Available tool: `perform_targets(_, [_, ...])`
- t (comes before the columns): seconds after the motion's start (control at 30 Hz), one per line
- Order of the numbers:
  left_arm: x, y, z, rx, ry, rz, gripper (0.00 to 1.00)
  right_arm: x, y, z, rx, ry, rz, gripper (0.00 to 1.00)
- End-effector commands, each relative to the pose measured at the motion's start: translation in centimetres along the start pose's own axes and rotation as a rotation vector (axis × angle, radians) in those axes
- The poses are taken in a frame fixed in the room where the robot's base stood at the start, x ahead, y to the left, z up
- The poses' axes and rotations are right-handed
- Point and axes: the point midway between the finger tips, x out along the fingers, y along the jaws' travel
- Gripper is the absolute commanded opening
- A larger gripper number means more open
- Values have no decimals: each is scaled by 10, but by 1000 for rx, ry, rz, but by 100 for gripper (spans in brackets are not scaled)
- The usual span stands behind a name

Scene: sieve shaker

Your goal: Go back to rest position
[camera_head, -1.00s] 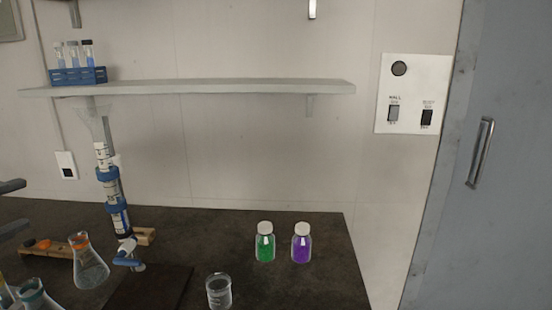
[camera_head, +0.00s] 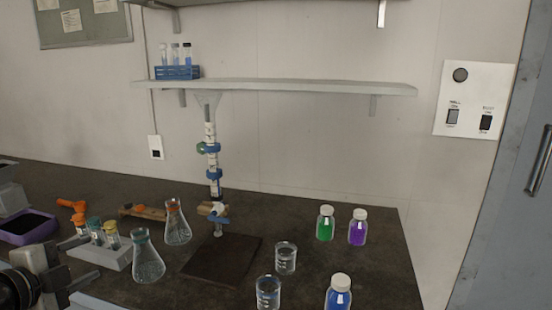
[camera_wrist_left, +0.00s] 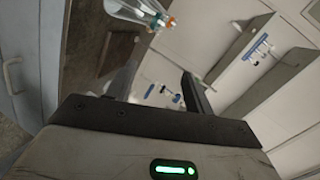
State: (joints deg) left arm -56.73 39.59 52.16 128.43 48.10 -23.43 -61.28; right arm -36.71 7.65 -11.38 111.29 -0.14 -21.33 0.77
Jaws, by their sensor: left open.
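My left gripper (camera_head: 82,262) is at the lower left of the head view, in front of the bench's near left part. Its two fingers are spread apart and nothing shows between them. In the left wrist view the open fingers (camera_wrist_left: 160,82) point away toward the tilted scene, with nothing held. A grey rack of small vials (camera_head: 100,258) appears right beside the fingertips in the head view; I cannot tell how far apart they are. My right gripper is not in view.
On the dark bench (camera_head: 300,215) stand a burette on a stand (camera_head: 213,170), conical flasks (camera_head: 147,262), beakers (camera_head: 285,258), and green (camera_head: 326,225), purple (camera_head: 358,230) and blue (camera_head: 338,294) bottles. A shelf (camera_head: 300,88) is above. A purple tray (camera_head: 28,228) lies at left.

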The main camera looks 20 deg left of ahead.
Motion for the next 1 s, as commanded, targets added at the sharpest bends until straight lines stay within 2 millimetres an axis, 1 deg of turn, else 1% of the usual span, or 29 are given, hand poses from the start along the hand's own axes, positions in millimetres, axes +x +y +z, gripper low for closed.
perform_targets(0.03, [2, 24, 7, -70, -22, 26, 52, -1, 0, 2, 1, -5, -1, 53])
perform_targets(0.07, [4, 38, 9, -112, -34, 41, 52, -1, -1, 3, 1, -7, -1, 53])
perform_targets(0.13, [7, 79, 12, -226, -63, 85, 52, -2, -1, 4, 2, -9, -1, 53])
perform_targets(0.17, [8, 100, 11, -282, -75, 107, 52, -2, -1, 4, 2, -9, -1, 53])
perform_targets(0.2, [10, 128, 7, -360, -90, 137, 52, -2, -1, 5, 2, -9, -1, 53])
perform_targets(0.27, [12, 173, -6, -478, -107, 187, 52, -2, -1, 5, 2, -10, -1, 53])
perform_targets(0.3, [12, 202, -19, -555, -115, 220, 52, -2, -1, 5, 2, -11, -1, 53])
perform_targets(0.37, [13, 241, -43, -660, -120, 269, 52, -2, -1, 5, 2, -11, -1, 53])
perform_targets(0.4, [13, 265, -62, -728, -120, 302, 52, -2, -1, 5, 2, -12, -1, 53])
perform_targets(0.47, [11, 297, -94, -819, -115, 350, 52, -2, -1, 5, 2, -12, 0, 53])
perform_targets(0.5, [10, 315, -116, -874, -108, 381, 52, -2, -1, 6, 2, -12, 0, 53])
perform_targets(0.57, [8, 337, -148, -945, -96, 421, 52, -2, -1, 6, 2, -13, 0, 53])
perform_targets(0.6, [5, 348, -167, -983, -88, 446, 52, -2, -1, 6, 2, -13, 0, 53])
perform_targets(0.7, [0, 367, -207, -1055, -67, 493, 52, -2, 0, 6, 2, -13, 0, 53])
perform_targets(0.73, [-1, 371, -215, -1071, -63, 503, 52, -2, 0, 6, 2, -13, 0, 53])
perform_targets(0.8, [-4, 376, -230, -1096, -53, 520, 52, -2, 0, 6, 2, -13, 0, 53])
perform_targets(0.83, [-4, 377, -234, -1102, -50, 525, 52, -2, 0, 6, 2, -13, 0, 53])
perform_targets(0.9, [-5, 379, -239, -1111, -48, 531, 52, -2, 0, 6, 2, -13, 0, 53])
perform_targets(1.0, [-6, 380, -240, -1112, -47, 532, 52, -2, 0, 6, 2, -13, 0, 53])
